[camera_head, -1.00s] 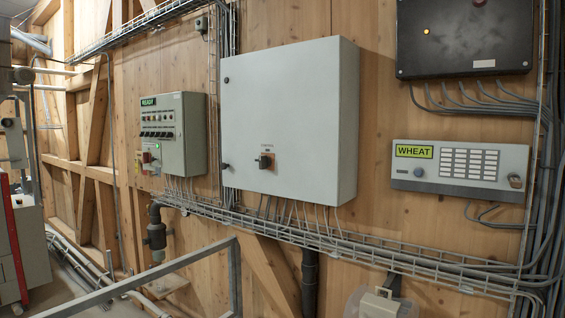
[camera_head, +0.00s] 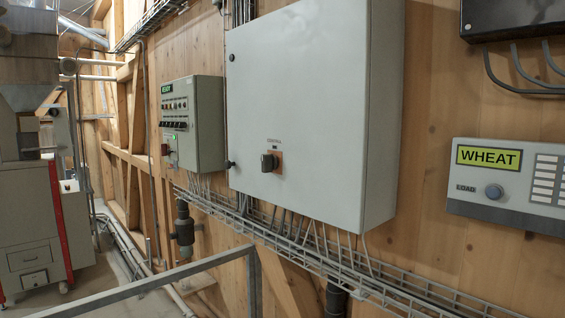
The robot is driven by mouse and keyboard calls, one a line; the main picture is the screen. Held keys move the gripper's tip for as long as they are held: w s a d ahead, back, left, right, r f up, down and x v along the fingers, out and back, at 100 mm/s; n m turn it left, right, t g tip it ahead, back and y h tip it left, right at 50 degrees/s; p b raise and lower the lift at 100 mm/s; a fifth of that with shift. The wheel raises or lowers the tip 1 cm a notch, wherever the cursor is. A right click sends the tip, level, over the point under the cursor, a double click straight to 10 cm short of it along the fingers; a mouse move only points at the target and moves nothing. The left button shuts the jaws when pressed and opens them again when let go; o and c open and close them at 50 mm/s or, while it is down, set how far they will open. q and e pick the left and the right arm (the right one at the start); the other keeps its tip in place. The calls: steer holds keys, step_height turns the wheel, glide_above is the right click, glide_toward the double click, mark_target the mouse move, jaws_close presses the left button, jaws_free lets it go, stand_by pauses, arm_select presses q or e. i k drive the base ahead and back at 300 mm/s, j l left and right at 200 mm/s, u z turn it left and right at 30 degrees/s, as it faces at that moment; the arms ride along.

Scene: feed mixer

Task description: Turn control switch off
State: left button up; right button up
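The control switch (camera_head: 269,163) is a dark rotary knob on a small orange-brown plate, low on the front of a large grey cabinet (camera_head: 290,90). A small label above it appears to read CONTROL. The knob looks roughly upright, but its exact setting is too small to read. The cabinet is mounted on a wooden wall and its door is closed. Neither of my grippers shows in the view.
A smaller panel (camera_head: 193,122) with a green label and a lit green lamp hangs left of the cabinet. A WHEAT panel (camera_head: 510,185) is at right. A cable tray (camera_head: 290,242) runs below the cabinet. A metal rail (camera_head: 150,285) crosses the lower foreground. A grey machine (camera_head: 32,230) stands at left.

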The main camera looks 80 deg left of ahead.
mark_target(270, 161)
steer(key=j, duration=1.6)
steer(key=k+j, duration=0.15)
steer(key=j, duration=0.25)
steer(key=k+j, duration=0.15)
steer(key=j, duration=0.2)
steer(key=k+j, duration=0.2)
steer(key=j, duration=0.2)
steer(key=k+j, duration=0.15)
steer(key=j, duration=0.2)
steer(key=u, duration=0.05)
